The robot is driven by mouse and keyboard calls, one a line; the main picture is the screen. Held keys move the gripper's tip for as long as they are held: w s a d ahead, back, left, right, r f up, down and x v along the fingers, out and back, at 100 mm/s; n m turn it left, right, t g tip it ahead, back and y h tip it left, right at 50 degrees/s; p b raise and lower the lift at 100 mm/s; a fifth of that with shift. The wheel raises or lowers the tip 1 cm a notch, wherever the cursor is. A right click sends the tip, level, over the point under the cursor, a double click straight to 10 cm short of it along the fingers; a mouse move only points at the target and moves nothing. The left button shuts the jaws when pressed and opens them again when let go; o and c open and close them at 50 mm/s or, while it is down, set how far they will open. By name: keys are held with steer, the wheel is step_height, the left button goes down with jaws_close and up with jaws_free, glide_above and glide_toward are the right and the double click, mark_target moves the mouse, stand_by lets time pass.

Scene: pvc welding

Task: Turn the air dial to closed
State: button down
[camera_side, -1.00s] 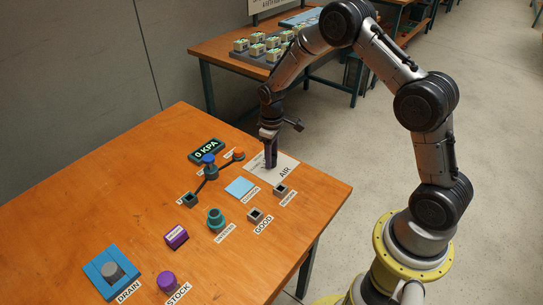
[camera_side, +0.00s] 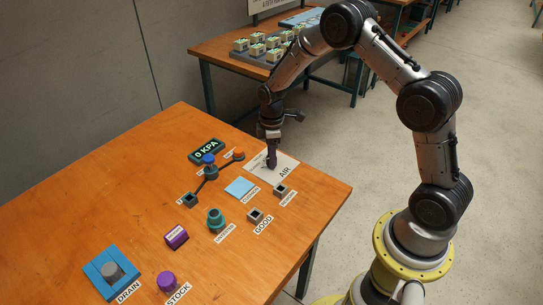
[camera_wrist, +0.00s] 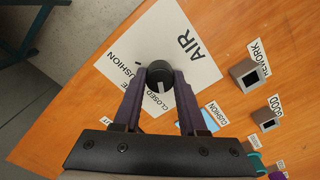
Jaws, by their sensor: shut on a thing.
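The air dial (camera_wrist: 159,74) is a round black knob with a white mark on the side facing the bottom of the wrist view. It sits on a white plate (camera_wrist: 196,68) printed AIR, CUSHION and CLOSED. The CLOSED word is just below the knob, partly covered by a finger; CUSHION is to its upper left. The mark points roughly toward CLOSED; exact alignment cannot be told. My gripper (camera_wrist: 160,82) is shut on the dial, one dark finger on each side. In the side view my gripper (camera_side: 271,164) points down at the plate (camera_side: 284,170), hiding the dial.
A pressure display (camera_side: 206,150) reads 0 KPA. Blue (camera_side: 209,158) and orange (camera_side: 239,153) parts stand left of my gripper. A light-blue CUSHION pad (camera_side: 239,187), GOOD (camera_side: 255,215) and REWORK (camera_side: 280,190) holders are nearer. The orange table's right front is clear.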

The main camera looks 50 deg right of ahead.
steer(key=shift+w+r, duration=0.1)
steer(key=shift+r, duration=0.05)
steer(key=shift+c, duration=2.3)
jaws_free()
step_height(320, 180, up, 14)
